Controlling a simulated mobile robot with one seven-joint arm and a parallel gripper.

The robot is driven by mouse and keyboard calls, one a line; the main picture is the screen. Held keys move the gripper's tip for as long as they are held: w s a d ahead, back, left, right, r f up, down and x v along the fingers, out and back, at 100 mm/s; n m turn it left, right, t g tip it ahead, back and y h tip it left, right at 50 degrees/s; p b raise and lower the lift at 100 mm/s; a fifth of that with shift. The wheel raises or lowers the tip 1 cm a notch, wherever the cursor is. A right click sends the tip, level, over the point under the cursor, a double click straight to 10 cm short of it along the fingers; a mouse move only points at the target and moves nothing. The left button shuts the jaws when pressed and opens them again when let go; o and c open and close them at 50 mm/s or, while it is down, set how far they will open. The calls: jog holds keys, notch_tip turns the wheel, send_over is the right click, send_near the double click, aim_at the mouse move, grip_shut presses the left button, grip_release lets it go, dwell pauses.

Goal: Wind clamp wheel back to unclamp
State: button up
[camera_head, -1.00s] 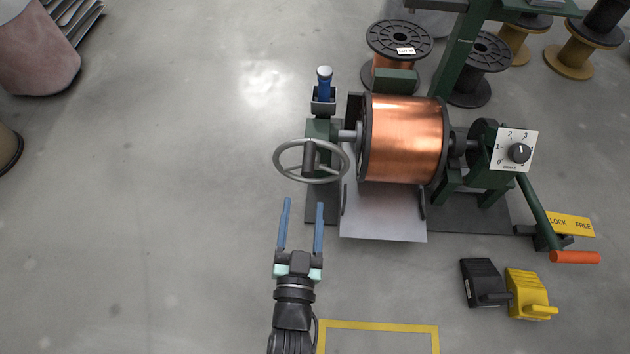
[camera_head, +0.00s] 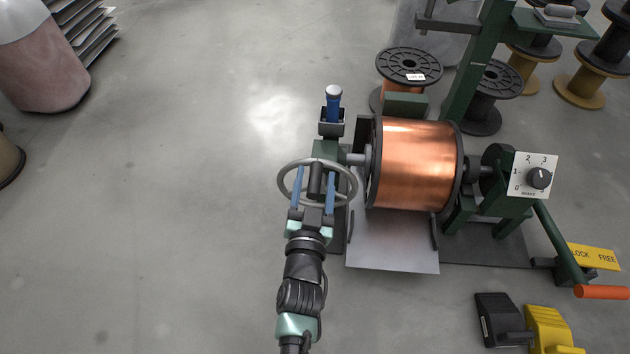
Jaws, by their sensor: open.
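The clamp wheel (camera_head: 347,206) is a grey ring with spokes and a dark central shaft, at the left end of the spool stand. My gripper (camera_head: 314,180) is open. Its two blue fingers overlap the wheel in the picture, one on each side of the dark shaft. I cannot tell whether either finger touches the wheel or shaft. The full copper spool (camera_head: 418,165) sits mounted on the stand, just right of the wheel. The wheel's lower rim is partly hidden behind my gripper.
A blue-handled lever (camera_head: 333,104) stands behind the wheel. A grey plate (camera_head: 392,245) slopes below the spool. A dial (camera_head: 540,178), an orange-handled lever (camera_head: 603,292) and pedals (camera_head: 550,330) are at the right.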

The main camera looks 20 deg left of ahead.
grip_shut()
dwell(0.3)
dwell(1.2)
